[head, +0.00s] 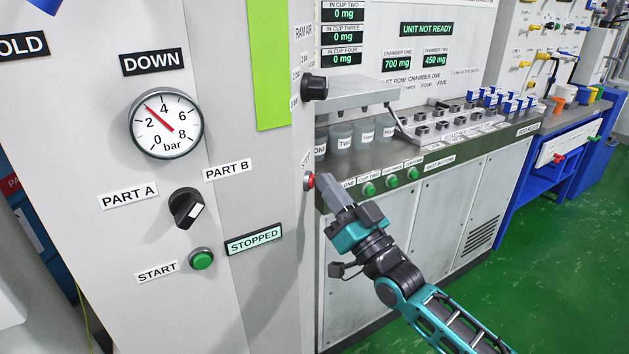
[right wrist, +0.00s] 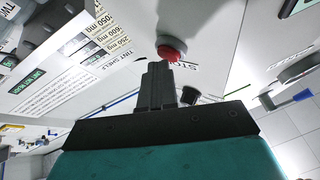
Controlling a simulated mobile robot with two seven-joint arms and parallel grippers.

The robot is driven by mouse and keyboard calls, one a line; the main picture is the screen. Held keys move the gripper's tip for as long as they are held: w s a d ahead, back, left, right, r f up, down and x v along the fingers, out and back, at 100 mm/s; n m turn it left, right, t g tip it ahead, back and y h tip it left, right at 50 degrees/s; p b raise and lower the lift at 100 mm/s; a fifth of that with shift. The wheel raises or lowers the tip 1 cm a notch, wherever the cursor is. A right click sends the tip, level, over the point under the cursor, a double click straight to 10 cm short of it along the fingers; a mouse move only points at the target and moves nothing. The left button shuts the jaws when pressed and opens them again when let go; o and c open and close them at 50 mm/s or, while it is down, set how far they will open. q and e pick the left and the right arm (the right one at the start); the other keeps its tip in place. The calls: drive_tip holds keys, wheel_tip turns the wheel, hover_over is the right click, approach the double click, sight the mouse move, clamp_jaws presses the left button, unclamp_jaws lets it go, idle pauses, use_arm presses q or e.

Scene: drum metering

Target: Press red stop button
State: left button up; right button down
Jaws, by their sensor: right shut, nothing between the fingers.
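The red stop button (head: 309,181) sits on the side face of the grey cabinet, under a partly hidden label starting "STO". It also shows in the right wrist view (right wrist: 171,50), as a red cap on a grey collar. My right gripper (head: 326,181) is shut and empty, with its fingertips close beside the button. In the right wrist view the fingertips (right wrist: 158,66) are just below the red cap; I cannot tell whether they touch it. A display on the cabinet front reads "STOPPED" (head: 254,240). My left gripper is out of view.
The cabinet front carries a pressure gauge (head: 166,124), a black selector knob (head: 187,208) and a green start button (head: 201,258). A black knob (head: 314,87) protrudes above the stop button. Labelled cups (head: 340,136) stand on the bench behind, with green buttons (head: 391,181) along its front.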

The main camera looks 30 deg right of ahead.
drive_tip(key=shift+s+d, duration=0.5)
drive_tip(key=s+d, duration=0.1)
drive_tip(key=d, duration=0.1)
drive_tip(key=s+d+p, duration=0.1)
drive_tip(key=s+d, duration=0.1)
drive_tip(key=shift+s, duration=0.1)
idle(0.3)
drive_tip(key=shift+a+f, duration=0.1)
drive_tip(key=shift+a, duration=0.05)
idle(0.6)
